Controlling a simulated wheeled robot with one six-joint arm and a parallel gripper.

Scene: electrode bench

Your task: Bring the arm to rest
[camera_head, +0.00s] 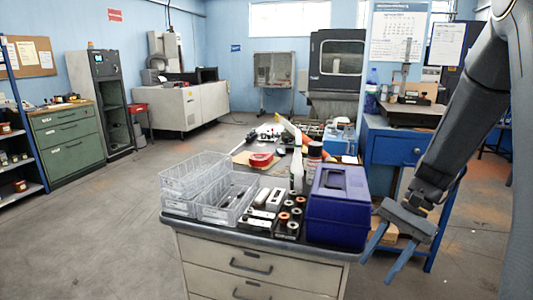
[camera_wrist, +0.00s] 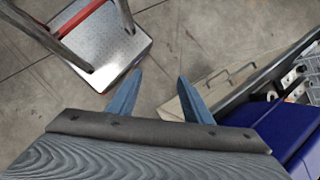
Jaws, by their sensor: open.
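My gripper (camera_head: 384,258) hangs at the end of my dark arm on the right of the head view. Its two blue fingers point down and are spread apart with nothing between them. In the wrist view the fingers (camera_wrist: 157,92) are apart over bare concrete floor. The gripper is to the right of the bench (camera_head: 262,257), beside its front right corner and apart from it.
A blue box (camera_head: 339,207) and clear bins (camera_head: 224,199) stand on the bench. A blue workbench (camera_head: 396,152) is behind my gripper. A stool (camera_wrist: 111,50) shows upper left in the wrist view. Open floor (camera_head: 90,240) lies left.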

